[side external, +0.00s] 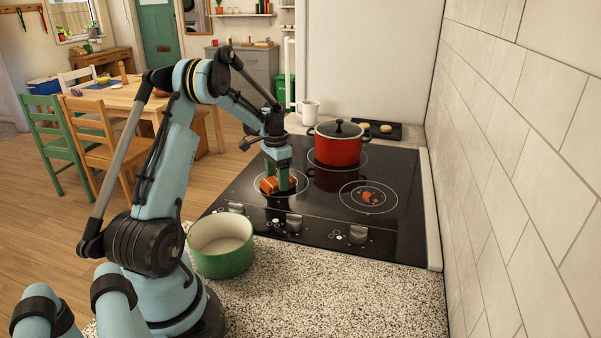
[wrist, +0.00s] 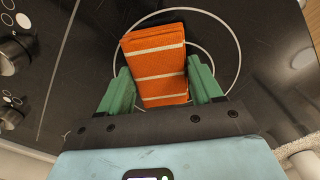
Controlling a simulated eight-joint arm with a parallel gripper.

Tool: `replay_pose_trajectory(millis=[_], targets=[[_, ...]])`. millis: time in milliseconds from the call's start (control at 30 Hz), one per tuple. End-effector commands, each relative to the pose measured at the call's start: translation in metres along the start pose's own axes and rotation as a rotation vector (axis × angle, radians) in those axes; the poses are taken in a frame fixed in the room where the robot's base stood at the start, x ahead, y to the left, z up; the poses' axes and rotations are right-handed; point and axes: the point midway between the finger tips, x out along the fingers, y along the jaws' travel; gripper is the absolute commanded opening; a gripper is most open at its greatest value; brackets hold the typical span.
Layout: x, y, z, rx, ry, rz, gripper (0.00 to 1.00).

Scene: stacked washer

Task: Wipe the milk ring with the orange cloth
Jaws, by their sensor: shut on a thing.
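The orange cloth (side external: 270,186) is a folded pad with pale stripes on the black cooktop's front-left burner area. It also shows in the wrist view (wrist: 156,62), between the two green fingers. My gripper (side external: 279,184) points down and is shut on the cloth; it also shows in the wrist view (wrist: 160,72). Pale curved lines (wrist: 226,38) surround the cloth in the wrist view; I cannot tell a milk ring from the printed burner circles. The cloth and fingers hide the surface beneath them.
A red lidded pot (side external: 337,147) stands on the back burner. A reddish spot (side external: 369,196) lies on the right burner. A green pot (side external: 222,252) stands on the speckled counter (side external: 330,290). A white mug (side external: 310,112) and dark tray (side external: 392,135) are behind. A tiled wall bounds the right.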

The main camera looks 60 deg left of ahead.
Motion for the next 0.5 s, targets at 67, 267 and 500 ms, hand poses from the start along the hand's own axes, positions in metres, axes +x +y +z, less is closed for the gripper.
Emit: replay_pose_trajectory(millis=[67, 267, 500], targets=[[0.000, 0.005, 0.006, 0.000, -0.001, 0.000, 0.36], [-0.001, 0.016, 0.020, 0.000, -0.001, 0.000, 0.36], [-0.032, 0.015, 0.018, 0.000, 0.000, 0.000, 0.36]])
